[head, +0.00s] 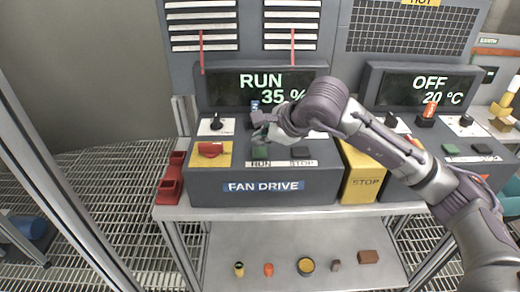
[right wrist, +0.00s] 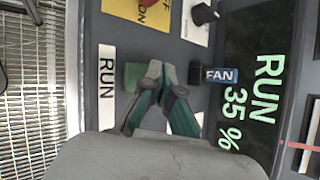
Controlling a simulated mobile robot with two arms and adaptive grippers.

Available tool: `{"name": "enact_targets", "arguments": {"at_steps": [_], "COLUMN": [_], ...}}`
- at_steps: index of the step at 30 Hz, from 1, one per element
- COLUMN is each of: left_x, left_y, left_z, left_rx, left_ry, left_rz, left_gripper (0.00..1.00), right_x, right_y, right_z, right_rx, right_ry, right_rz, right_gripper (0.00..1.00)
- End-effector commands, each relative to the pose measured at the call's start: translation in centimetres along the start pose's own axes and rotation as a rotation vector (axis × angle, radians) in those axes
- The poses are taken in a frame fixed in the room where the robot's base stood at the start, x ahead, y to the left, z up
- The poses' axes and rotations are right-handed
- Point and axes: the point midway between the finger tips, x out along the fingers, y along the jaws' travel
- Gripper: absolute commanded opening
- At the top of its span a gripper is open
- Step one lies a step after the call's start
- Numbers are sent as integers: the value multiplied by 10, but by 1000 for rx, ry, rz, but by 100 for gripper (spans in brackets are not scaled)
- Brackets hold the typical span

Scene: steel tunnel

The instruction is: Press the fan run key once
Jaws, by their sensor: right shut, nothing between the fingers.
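The green run key (head: 261,151) sits above the RUN label on the fan drive panel (head: 320,190). It also shows in the right wrist view (right wrist: 133,77), partly covered by my fingertips. My right gripper (head: 262,136) is shut and empty, its tips pointing down at the key's far side. Whether they touch the panel or key, I cannot tell. The fan display (head: 262,88) reads RUN 35 %. A dark stop key (head: 300,152) sits to the right, above the STOP label. My left gripper is not in view.
A red switch on a yellow plate (head: 211,149) and a black knob (head: 216,123) lie left of the key. A yellow STOP box (head: 362,175) and a second panel with an OFF display (head: 430,88) stand right. Small parts lie on the lower shelf (head: 335,275).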

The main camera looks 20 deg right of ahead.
Motion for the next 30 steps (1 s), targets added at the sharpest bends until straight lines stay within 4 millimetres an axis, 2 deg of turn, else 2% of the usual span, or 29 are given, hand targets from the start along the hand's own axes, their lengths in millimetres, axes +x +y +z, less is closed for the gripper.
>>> {"name": "enact_targets", "arguments": {"at_steps": [12, 30], "left_x": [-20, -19], "left_y": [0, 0], "left_z": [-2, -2], "left_rx": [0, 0], "left_ry": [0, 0], "left_rz": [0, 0], "left_gripper": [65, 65], "right_x": [-29, -29], "right_y": [-22, -21], "right_z": [22, 21], "right_rx": [0, 0], "right_ry": [-1, -1], "right_rz": [-1, -1], "right_gripper": [0, 0]}}
